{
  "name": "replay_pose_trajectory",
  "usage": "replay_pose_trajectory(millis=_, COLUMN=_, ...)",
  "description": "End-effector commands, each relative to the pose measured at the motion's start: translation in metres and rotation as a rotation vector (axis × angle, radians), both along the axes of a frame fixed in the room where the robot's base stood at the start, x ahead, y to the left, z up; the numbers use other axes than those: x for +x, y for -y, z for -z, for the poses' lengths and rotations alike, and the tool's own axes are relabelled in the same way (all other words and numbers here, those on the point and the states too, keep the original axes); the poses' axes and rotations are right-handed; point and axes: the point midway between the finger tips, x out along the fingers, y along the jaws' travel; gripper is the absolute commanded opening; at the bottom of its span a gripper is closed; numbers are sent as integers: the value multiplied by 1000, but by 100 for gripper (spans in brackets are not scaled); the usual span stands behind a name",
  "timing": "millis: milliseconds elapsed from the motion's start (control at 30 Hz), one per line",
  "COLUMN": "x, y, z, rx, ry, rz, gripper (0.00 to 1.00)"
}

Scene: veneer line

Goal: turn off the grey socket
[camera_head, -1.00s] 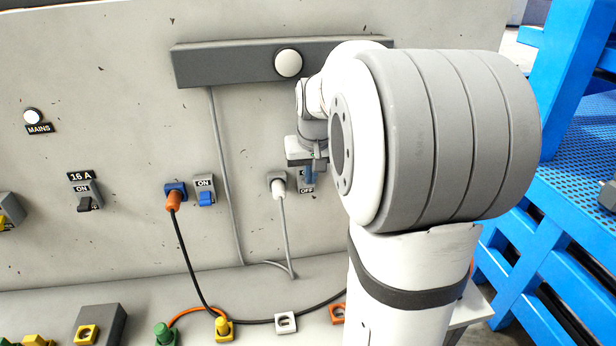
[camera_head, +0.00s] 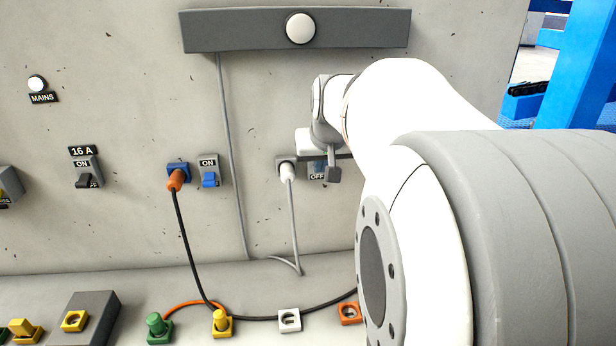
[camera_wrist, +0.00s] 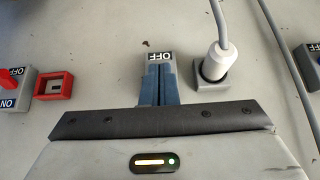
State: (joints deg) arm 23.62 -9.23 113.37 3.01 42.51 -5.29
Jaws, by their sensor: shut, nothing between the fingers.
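The grey socket (camera_head: 284,161) is on the upright panel with a white plug (camera_head: 288,173) in it; the white plug also shows in the wrist view (camera_wrist: 217,62). Its switch (camera_head: 317,178) is just right of it in the head view, with the OFF label visible. My gripper (camera_wrist: 158,64) is shut and empty, its two blue fingers together over the switch, tips just short of the OFF label (camera_wrist: 160,56). The fingers hide the switch's lever, so its position and any touch cannot be told. In the head view my arm partly covers the switch.
A blue socket (camera_head: 177,169) with an orange plug and its ON-labelled switch (camera_head: 209,171) are to the left. A grey cable hangs from the white plug.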

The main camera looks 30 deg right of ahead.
Motion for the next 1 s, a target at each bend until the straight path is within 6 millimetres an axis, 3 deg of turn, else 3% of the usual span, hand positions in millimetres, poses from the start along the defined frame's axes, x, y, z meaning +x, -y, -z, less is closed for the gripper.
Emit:
replay_pose_trajectory(millis=33, x=-2, y=0, z=14, rx=-13, ry=34, rz=1, gripper=0)
replay_pose_trajectory(millis=267, x=-6, y=0, z=21, rx=-62, ry=170, rz=5, gripper=0)
replay_pose_trajectory(millis=300, x=-5, y=1, z=10, rx=-59, ry=162, rz=5, gripper=0)
replay_pose_trajectory(millis=1000, x=-6, y=2, z=-7, rx=-57, ry=157, rz=6, gripper=0)
